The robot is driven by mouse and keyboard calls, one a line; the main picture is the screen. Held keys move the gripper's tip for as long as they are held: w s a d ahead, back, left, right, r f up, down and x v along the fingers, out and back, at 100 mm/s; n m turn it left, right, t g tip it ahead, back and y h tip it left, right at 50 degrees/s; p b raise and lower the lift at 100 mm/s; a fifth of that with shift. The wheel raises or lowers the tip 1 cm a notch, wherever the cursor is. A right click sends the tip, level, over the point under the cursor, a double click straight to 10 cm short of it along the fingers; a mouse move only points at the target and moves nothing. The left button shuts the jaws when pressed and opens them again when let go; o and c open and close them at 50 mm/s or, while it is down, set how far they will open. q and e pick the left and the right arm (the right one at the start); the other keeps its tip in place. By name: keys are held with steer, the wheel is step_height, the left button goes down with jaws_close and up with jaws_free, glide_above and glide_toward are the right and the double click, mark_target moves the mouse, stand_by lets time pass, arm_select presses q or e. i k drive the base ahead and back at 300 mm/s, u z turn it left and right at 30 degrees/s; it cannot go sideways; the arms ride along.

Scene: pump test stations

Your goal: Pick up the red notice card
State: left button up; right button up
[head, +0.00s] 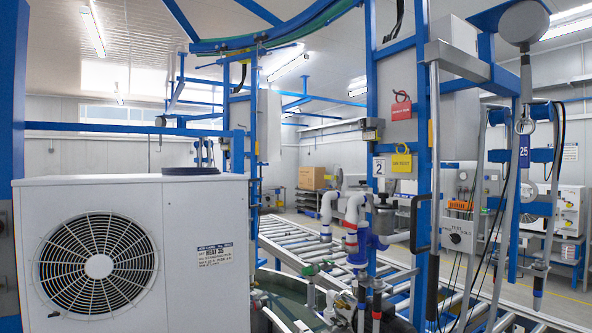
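A small red card (401,111) hangs from a loop on the front of a grey cabinet between blue posts, right of the middle in the head view. Its dark lettering is too small to read. A yellow card (401,163) hangs below it, next to a white plate marked 2 (379,167). Neither of my grippers shows in the head view.
A white fan unit (190,240) fills the left foreground. A roller conveyor (300,240) runs behind. Blue posts and hanging hoses crowd the right.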

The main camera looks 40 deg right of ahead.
mark_target(402, 110)
steer(key=z, duration=0.45)
steer(key=i, duration=2.25)
steer(key=z, duration=0.95)
